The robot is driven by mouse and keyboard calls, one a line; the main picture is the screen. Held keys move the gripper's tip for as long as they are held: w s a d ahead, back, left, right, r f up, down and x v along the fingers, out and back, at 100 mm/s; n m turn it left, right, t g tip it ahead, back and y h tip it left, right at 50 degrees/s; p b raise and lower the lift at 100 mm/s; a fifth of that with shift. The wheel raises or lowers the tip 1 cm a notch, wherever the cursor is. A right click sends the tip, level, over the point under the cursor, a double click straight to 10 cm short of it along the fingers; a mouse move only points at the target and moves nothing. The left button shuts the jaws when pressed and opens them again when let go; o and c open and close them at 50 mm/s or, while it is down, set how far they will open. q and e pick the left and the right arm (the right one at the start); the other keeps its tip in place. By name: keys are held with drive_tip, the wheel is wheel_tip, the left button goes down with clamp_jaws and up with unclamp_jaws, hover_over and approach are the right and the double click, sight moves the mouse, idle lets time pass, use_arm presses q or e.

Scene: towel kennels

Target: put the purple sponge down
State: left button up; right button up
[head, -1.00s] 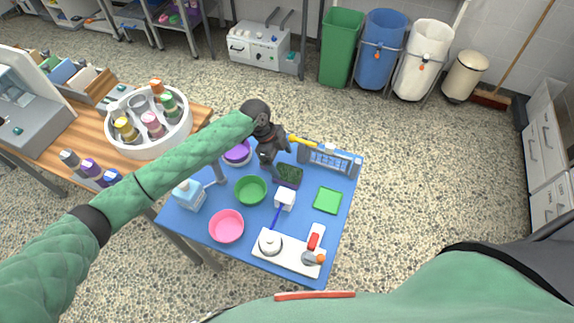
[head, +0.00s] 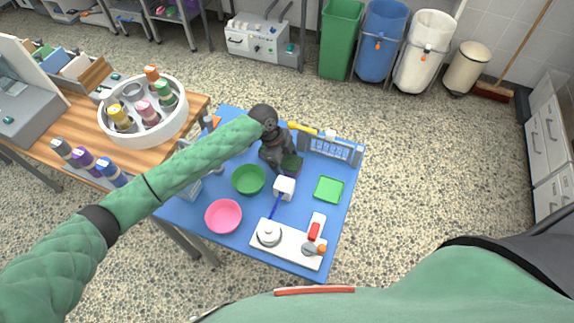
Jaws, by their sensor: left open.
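I cannot tell whether the fingers touch the sponge. My right gripper is not in view.
Near the sponge are a white block with a blue handle (head: 284,187), a green bowl (head: 248,180), a pink bowl (head: 223,216), a green square (head: 329,189) and a grey-blue rack (head: 331,148). A white board (head: 286,245) lies at the near edge.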

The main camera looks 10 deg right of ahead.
use_arm(q)
drive_tip(key=shift+f, duration=0.1)
idle(0.5)
drive_tip(key=c, duration=1.1)
drive_tip(key=shift+c, duration=0.2)
